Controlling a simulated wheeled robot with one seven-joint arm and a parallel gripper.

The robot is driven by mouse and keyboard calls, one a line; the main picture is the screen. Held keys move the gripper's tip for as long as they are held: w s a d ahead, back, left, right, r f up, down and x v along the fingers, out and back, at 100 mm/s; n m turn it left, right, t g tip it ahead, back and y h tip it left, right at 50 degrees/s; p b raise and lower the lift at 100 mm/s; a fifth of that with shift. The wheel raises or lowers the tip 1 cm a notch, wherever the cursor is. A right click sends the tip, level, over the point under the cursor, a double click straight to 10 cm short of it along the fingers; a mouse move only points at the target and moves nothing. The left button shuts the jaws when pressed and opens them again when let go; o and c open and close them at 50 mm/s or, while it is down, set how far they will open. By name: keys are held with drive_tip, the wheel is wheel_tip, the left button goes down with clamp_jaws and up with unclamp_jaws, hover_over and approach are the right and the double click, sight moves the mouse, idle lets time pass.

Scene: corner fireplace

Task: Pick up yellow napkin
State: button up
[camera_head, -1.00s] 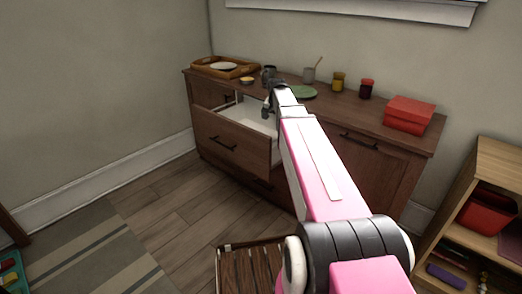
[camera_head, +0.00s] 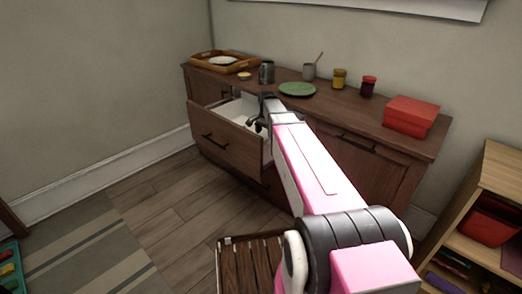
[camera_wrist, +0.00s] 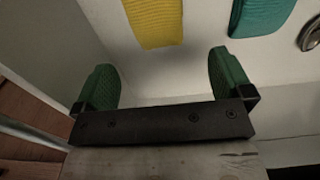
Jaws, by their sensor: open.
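The yellow napkin (camera_wrist: 153,20) lies in the white-lined drawer, at the top middle of the wrist view. It is ribbed and partly cut off by the picture's top edge. My gripper (camera_wrist: 160,72) is open and empty, with its two green-padded fingers apart. The napkin shows beyond the fingertips and between their lines, not touching them. In the head view my gripper (camera_head: 256,124) is at the open drawer (camera_head: 228,141) of the brown dresser. The napkin cannot be seen in the head view.
A teal cloth (camera_wrist: 262,14) lies right of the napkin, with a round metal thing (camera_wrist: 312,34) beyond it. The dresser top (camera_head: 330,103) holds a tray (camera_head: 224,64), a green plate (camera_head: 297,89), jars and a red box (camera_head: 410,117). Drawer walls surround the gripper.

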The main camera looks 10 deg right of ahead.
sight(266, 143)
drive_tip(key=shift+s+a+f, duration=0.1)
drive_tip(key=shift+f, duration=1.55)
drive_tip(key=shift+s+a+f, duration=0.1)
drive_tip(key=shift+f, duration=1.55)
drive_tip(key=c, duration=1)
